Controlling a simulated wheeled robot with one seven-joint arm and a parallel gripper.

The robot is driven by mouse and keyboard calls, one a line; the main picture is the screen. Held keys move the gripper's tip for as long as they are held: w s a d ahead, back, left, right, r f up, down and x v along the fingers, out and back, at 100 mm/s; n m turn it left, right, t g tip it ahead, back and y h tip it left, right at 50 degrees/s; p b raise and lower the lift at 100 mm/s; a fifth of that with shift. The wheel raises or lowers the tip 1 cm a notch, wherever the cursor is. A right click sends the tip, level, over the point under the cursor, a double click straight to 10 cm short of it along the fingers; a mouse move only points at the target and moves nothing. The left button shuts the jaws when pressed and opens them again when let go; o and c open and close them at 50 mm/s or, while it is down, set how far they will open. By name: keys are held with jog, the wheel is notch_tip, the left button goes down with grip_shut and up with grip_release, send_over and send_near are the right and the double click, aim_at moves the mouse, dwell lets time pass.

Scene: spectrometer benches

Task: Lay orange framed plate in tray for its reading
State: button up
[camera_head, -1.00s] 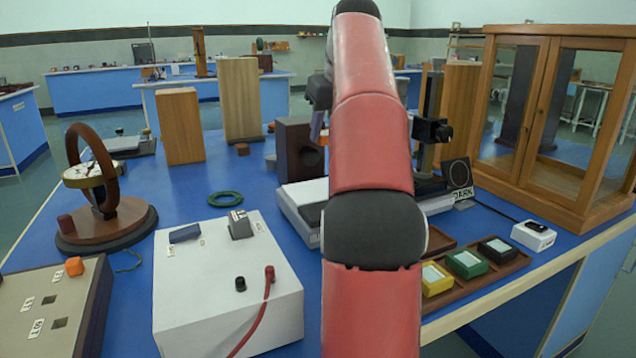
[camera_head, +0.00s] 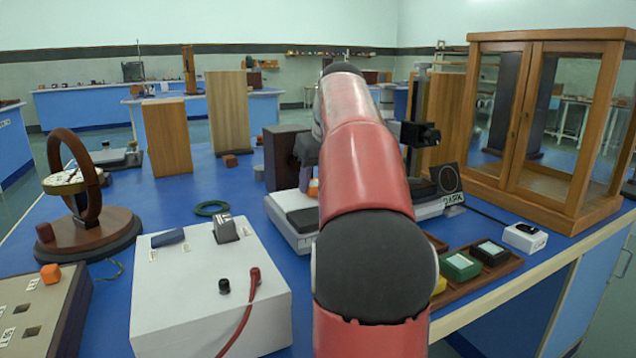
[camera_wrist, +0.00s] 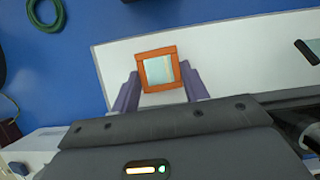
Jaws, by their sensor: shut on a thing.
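The orange framed plate (camera_wrist: 159,69) has a pale glassy middle and sits between the two purple fingers of my gripper (camera_wrist: 159,76) in the wrist view. My gripper is shut on it. Behind the plate in that view is a white surface (camera_wrist: 225,55); the gap between them is unclear. In the head view the plate shows as a small orange patch (camera_head: 313,187) below my gripper, near the white instrument base (camera_head: 284,228). A dark flat part (camera_head: 303,218) lies on that base, partly hidden by my arm. A brown wooden tray (camera_head: 482,283) holds framed plates at the right.
Green (camera_head: 460,266) and black (camera_head: 490,252) framed plates lie in the wooden tray; a yellow one (camera_head: 439,286) is mostly hidden. A dark block (camera_head: 284,158) and a black-clamped post (camera_head: 420,134) flank the instrument. A green ring (camera_head: 211,208) lies on open blue bench.

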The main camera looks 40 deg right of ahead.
jog(key=shift+f, duration=0.15)
jog(key=o, duration=1)
jog(key=shift+f+b, duration=0.15)
jog(key=shift+b, duration=0.15)
